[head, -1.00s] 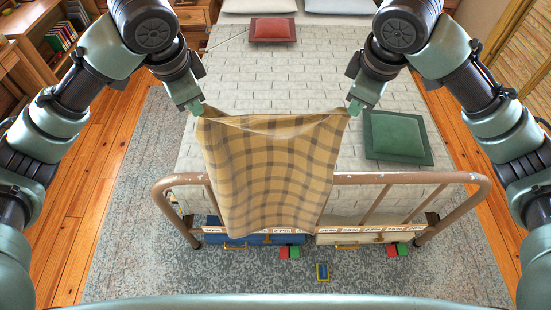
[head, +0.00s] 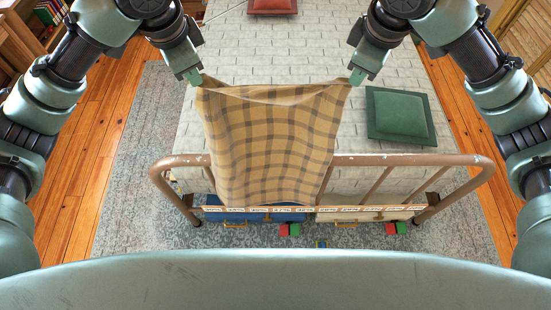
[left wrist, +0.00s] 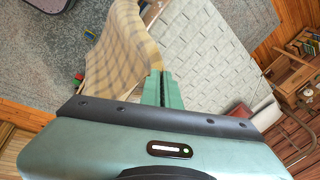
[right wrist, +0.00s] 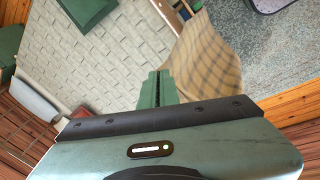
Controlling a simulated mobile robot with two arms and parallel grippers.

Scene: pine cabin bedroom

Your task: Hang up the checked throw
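The checked throw (head: 270,145), tan with dark stripes, hangs stretched between my two grippers in the head view. Its top edge sags a little, and its lower part hangs in front of the bed's foot rail (head: 400,160). My left gripper (head: 197,80) is shut on its top left corner, and my right gripper (head: 356,76) is shut on its top right corner. The throw also shows in the left wrist view (left wrist: 125,50) and in the right wrist view (right wrist: 205,65), running off from the closed fingertips. The throw hides part of the rail.
The bed has a pale brick-pattern cover, with a green cushion (head: 400,115) at right and a red cushion (head: 272,6) further back. Below the rail are a blue drawer box (head: 240,215), a pale one and small coloured blocks (head: 290,229) on the grey rug (head: 130,190).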

